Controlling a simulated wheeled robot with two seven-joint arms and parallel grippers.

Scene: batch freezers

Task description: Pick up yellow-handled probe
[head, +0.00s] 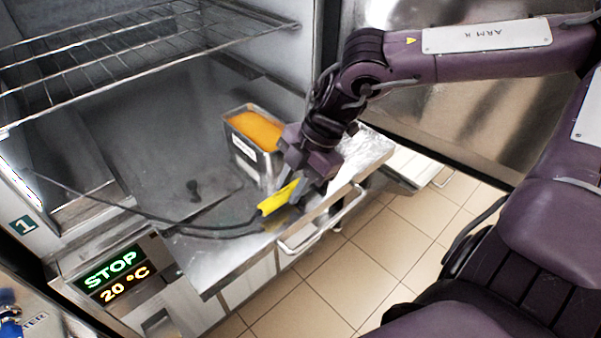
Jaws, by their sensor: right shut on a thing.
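The yellow-handled probe (279,197) lies at the front of the freezer, low over the metal front ledge. Its black cable runs left from the handle to the freezer's left wall. My right gripper (297,187) is shut on the yellow handle, which sticks out to the left of the fingers. The arm hides part of the handle's right end. I cannot tell whether the handle touches the ledge. My left gripper is not in view.
A steel pan with orange contents (242,150) stands just behind my right gripper. A wire rack (120,45) hangs above at the left. A display (112,275) reads STOP and 20 °C. A drawer handle (322,222) juts out below the ledge. The tiled floor (385,245) at the right is clear.

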